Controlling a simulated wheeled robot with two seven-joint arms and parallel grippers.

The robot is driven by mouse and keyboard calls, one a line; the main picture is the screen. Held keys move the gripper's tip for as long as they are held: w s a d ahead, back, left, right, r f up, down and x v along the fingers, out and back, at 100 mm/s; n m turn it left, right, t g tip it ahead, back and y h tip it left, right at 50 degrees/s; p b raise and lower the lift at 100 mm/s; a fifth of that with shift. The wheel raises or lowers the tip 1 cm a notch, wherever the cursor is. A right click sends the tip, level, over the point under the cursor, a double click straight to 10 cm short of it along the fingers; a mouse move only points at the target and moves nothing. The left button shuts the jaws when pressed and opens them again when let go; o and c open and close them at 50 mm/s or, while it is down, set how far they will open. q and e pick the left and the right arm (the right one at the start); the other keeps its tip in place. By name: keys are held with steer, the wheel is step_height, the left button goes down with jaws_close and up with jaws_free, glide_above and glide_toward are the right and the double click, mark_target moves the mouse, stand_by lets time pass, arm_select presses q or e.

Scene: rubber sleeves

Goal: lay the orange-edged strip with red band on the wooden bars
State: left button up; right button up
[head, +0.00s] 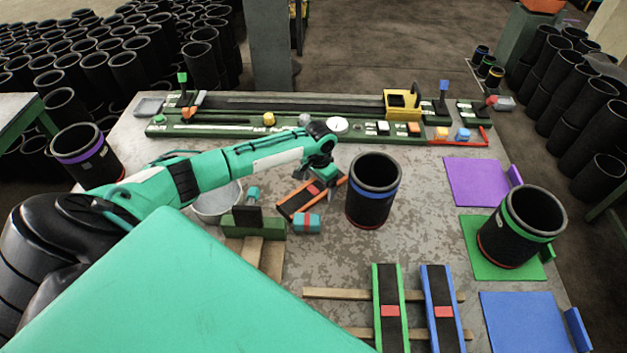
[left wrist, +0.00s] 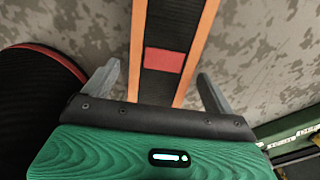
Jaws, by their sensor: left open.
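The orange-edged strip with red band (head: 296,202) lies on the grey table, left of the blue-banded sleeve. My left gripper (head: 331,188) is over it, pointing down. In the left wrist view the open fingers (left wrist: 160,85) stand on either side of the strip (left wrist: 160,25), with its red band (left wrist: 163,61) just ahead of them. Gaps show between fingers and strip; the height above it is hard to judge. The wooden bars (head: 335,294) lie at the front, carrying a green-edged strip (head: 389,285) and a blue-edged strip (head: 438,285). My right gripper is out of view.
The blue-banded sleeve (head: 372,208) stands close right of my left gripper. A teal roller (head: 307,223) and green block (head: 266,232) lie nearer me. A green-banded sleeve (head: 512,240) stands on a green mat. The wooden bars have bare room left of the green-edged strip.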

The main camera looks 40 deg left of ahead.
arm_select(q)
steer(key=shift+c, duration=0.7)
steer(key=c, duration=1)
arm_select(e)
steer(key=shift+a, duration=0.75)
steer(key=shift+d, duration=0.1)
